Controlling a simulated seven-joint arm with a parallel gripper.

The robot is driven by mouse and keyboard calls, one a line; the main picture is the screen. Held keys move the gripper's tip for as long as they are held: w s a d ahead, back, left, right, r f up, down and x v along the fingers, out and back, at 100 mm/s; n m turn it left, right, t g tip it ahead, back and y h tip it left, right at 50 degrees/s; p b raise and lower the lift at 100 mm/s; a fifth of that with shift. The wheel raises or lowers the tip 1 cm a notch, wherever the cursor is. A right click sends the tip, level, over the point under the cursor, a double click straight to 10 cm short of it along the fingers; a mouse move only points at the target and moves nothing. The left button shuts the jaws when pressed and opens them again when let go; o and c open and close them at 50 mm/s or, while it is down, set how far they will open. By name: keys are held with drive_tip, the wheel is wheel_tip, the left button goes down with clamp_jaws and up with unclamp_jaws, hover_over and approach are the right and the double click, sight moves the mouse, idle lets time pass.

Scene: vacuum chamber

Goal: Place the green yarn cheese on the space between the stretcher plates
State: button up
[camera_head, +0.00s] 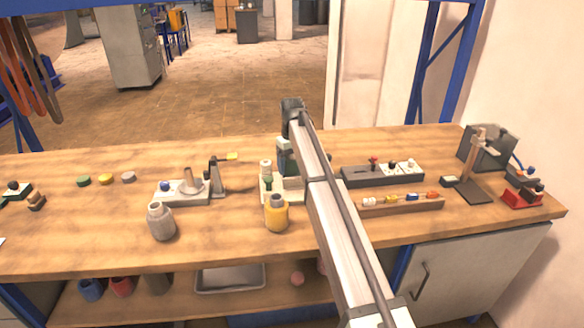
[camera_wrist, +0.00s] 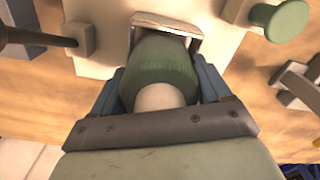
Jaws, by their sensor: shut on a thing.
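The green yarn cheese (camera_wrist: 165,75) shows in the wrist view as a rounded green body with a pale round end facing the camera. My gripper (camera_wrist: 163,90) is shut on it, with one finger on each side. It is over a cream base (camera_wrist: 100,60), close to an upright cream frame (camera_wrist: 168,20) that its far end partly hides. I cannot tell which parts are the stretcher plates, or whether the cheese touches the base. In the head view my gripper (camera_head: 288,165) is over the cream base (camera_head: 268,197), and my arm hides much of that spot.
A green knob (camera_wrist: 280,20) and a block with a dark rod (camera_wrist: 80,40) flank the frame. In the head view a yellow jar (camera_head: 277,213) stands in front, a grey jar (camera_head: 160,222) to the left, and a dark control box (camera_head: 350,176) to the right.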

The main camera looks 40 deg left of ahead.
drive_tip(key=shift+f, duration=0.65)
drive_tip(key=o, duration=1.1)
drive_tip(key=shift+f, duration=0.1)
wheel_tip(320, 180, up, 12)
drive_tip(key=shift+d, duration=0.1)
